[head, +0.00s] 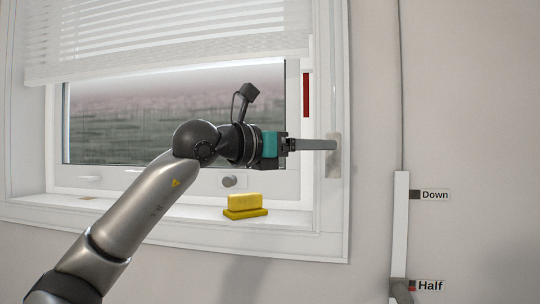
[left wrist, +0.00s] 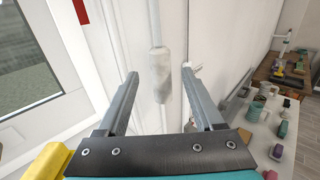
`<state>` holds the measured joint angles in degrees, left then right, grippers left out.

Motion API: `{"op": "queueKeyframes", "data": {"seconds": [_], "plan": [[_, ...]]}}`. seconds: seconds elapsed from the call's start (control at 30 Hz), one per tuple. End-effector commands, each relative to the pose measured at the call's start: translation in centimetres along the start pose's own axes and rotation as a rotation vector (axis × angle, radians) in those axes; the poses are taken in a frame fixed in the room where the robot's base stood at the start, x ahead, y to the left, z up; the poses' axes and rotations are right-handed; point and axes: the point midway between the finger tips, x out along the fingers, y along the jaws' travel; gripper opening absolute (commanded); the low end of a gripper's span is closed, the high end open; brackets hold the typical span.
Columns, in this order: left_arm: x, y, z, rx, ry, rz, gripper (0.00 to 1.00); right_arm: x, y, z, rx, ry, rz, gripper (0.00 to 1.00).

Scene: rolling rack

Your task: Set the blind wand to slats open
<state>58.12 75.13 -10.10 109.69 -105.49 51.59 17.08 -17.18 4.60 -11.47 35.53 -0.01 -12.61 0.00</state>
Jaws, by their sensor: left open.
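The blind wand's pale grey handle (left wrist: 160,80) hangs upright on a thin rod in the left wrist view. In the head view the handle (head: 334,165) is at the window frame's right side, partly hidden by my fingers. My left gripper (head: 334,145) is open, its fingers pointing right at the handle. In the left wrist view the handle appears in the gap between the two fingertips, with space on both sides. I cannot tell how deep it sits between them. The blind (head: 170,35) has white slats at the window's top. My right gripper is out of view.
A yellow block (head: 245,207) stands on the sill below my left wrist. A red strip (head: 306,95) is on the frame. A white rail (head: 401,225) with "Down" and "Half" labels is on the right wall. A cluttered table (left wrist: 262,120) shows in the left wrist view.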

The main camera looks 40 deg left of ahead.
Motion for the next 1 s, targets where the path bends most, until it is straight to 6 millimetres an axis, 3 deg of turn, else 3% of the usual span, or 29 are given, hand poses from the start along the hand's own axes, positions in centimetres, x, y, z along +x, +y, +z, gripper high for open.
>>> {"op": "queueKeyframes", "data": {"seconds": [0.2, 0.5, 0.7, 1.0], "plan": [[-4.1, 0.0, -0.6, 0.003, 0.002, 0.003, 0.69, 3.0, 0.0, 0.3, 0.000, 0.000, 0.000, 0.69], [-8.5, 0.0, -0.4, 0.001, 0.001, 0.001, 0.69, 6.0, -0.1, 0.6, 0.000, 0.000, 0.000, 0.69], [-10.3, 0.0, -0.2, 0.001, 0.002, 0.000, 0.69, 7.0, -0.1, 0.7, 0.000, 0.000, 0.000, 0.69], [-10.9, -0.1, -0.1, 0.001, 0.002, -0.002, 0.69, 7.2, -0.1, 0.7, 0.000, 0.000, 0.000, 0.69]]}}
